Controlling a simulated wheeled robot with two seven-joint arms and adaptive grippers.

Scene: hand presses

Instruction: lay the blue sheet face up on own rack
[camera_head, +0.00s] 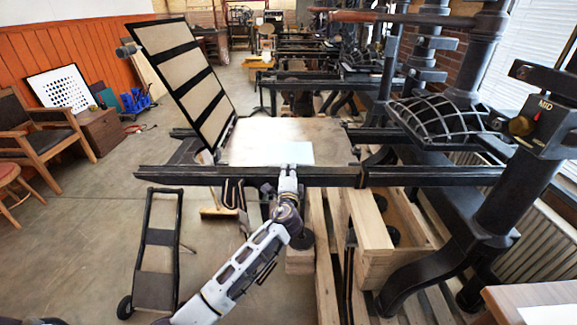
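A pale blue sheet (285,153) shows over the flat bed (245,140) of the hand press, near its front edge. I cannot tell whether it lies flat on the bed or is held slightly above it. My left gripper (288,170) is at the sheet's near edge, by the front rail. Its fingers are too small to show whether they are shut on the sheet. My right gripper is not in view. I cannot make out a rack for the blue sheet.
The press's hinged frame (185,80) stands raised at the bed's left. A dark rail (400,176) crosses in front. A folding cart (157,250) is on the floor. A wooden tabletop (515,300) is bottom right.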

